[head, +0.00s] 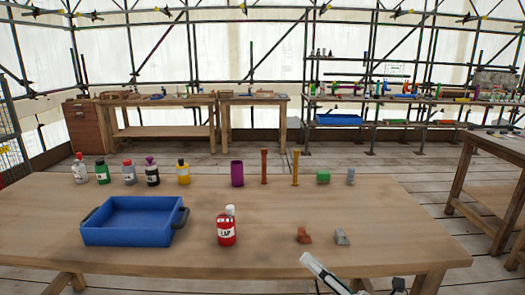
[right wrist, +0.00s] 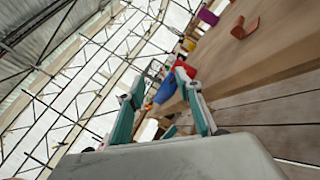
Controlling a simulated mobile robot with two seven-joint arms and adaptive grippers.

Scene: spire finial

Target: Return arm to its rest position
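My right gripper (right wrist: 160,84) shows in the right wrist view with its two teal-and-grey fingers spread apart and nothing between them. The table, a red bottle (right wrist: 184,68) and the blue tray (right wrist: 166,88) appear beyond the fingers. In the head view a white and dark part of my right arm shows at the bottom edge, in front of the wooden table (head: 400,235); the fingers are not clear there. My left arm and gripper are not in view.
The table's right end is clear.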

